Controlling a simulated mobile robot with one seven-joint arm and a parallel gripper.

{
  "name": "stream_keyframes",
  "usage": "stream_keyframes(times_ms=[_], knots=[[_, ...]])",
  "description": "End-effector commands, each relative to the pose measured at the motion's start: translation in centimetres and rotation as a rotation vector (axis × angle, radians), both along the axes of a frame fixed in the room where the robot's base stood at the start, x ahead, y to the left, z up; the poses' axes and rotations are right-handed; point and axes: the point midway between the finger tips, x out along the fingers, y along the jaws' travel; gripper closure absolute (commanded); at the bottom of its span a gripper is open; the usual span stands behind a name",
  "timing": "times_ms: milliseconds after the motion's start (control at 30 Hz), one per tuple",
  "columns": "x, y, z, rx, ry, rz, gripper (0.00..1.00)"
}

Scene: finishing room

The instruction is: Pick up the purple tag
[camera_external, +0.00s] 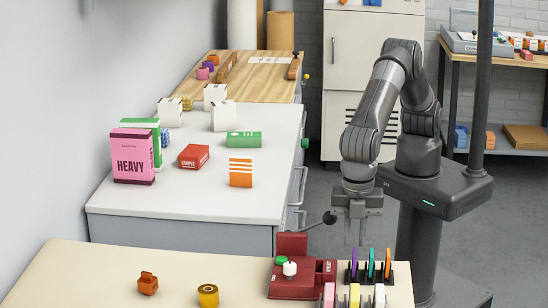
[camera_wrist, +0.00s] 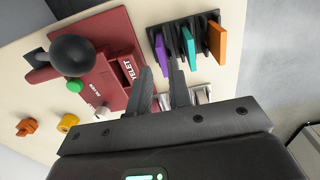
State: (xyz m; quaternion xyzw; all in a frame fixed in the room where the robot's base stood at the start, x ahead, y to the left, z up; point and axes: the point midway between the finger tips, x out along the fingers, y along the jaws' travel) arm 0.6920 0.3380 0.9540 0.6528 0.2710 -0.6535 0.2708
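The purple tag (camera_external: 354,258) stands upright in a black slotted rack (camera_external: 360,277) at the right end of the cream table. A teal tag (camera_external: 371,263) and an orange tag (camera_external: 388,262) stand beside it to the right. In the wrist view the purple tag (camera_wrist: 161,48) is at the left of this row, just beyond my fingertips. My gripper (camera_external: 355,240) points down above the rack, apart from the tag. In the wrist view my gripper (camera_wrist: 161,76) is open, with an empty gap between its fingers.
A red press (camera_external: 295,280) with a black ball lever (camera_wrist: 73,56) stands close left of the rack. Pink (camera_external: 329,295), yellow (camera_external: 354,296) and white (camera_external: 379,295) tags stand in front. An orange piece (camera_external: 148,284) and yellow roll (camera_external: 208,295) lie farther left.

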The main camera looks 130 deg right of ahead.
Motion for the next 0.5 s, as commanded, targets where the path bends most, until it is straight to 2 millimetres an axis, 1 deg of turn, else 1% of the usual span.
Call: stream_keyframes(times_ms=[133, 300, 400, 500], knots=[[-0.2, 0.0, -1.4, -0.001, 0.001, 0.000, 0.82], [-0.5, 0.0, -4.1, -0.001, 0.001, 0.000, 0.82], [-0.4, 0.0, -5.0, -0.001, 0.000, 0.000, 0.82], [-0.4, 0.0, -5.3, 0.000, -0.001, 0.000, 0.82]])
